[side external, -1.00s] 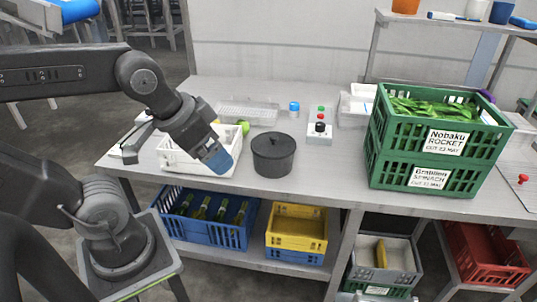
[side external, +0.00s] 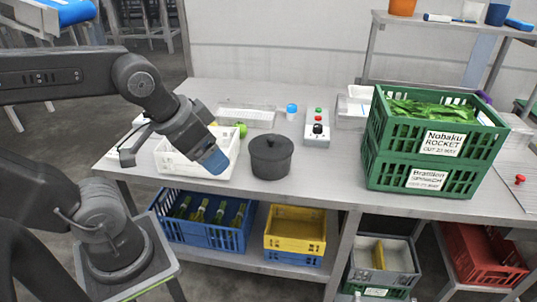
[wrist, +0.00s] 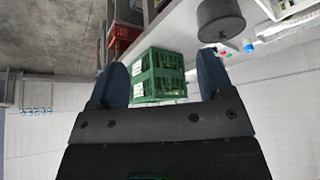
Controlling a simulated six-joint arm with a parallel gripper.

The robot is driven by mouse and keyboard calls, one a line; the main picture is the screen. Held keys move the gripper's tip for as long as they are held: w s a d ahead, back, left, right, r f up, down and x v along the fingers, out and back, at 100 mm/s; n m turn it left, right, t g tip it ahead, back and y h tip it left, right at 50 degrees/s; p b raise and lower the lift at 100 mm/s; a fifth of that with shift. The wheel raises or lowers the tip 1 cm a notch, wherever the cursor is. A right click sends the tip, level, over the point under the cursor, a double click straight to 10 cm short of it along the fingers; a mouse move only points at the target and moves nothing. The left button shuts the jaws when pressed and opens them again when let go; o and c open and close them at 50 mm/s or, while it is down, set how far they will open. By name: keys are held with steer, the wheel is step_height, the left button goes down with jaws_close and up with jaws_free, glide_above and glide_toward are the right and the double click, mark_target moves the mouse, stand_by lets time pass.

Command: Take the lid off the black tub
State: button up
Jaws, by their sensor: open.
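The black tub (side external: 271,162) stands upright on the steel bench in the side external view. Its round black lid (side external: 271,146), with a small knob on top, sits on it. The tub also shows at the upper right of the wrist view (wrist: 218,20). My gripper (side external: 214,163) has blue fingertips and hangs to the left of the tub, apart from it, in front of the white crate. In the wrist view my gripper (wrist: 162,80) has its two blue fingers spread with nothing between them.
A white crate (side external: 172,165) stands left of the tub, partly behind my gripper. Stacked green crates (side external: 440,145) with leaves stand at the right. A control box (side external: 317,130) and a blue-capped item (side external: 291,110) sit behind the tub.

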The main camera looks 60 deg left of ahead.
steer(key=c, duration=0.3)
steer(key=w+a+r+m+g+y, duration=0.1)
steer(key=w+a+r+m+g, duration=0.1)
steer(key=w+m, duration=0.3)
steer(key=w+a+r+m+g+y, duration=0.1)
steer(key=w+a+r+m, duration=0.15)
steer(key=w, duration=0.55)
steer(key=m+g+y, duration=0.1)
steer(key=m+g, duration=0.2)
steer(key=m, duration=0.5)
glide_toward(271, 138)
steer(key=x, duration=0.4)
steer(key=shift+s+d+f, duration=0.1)
steer(key=shift+s+d, duration=0.05)
steer(key=shift+d, duration=0.2)
steer(key=shift+a+x, duration=0.15)
steer(key=shift+x, duration=1.15)
steer(key=shift+a+x, duration=0.15)
steer(key=shift+x, duration=1.15)
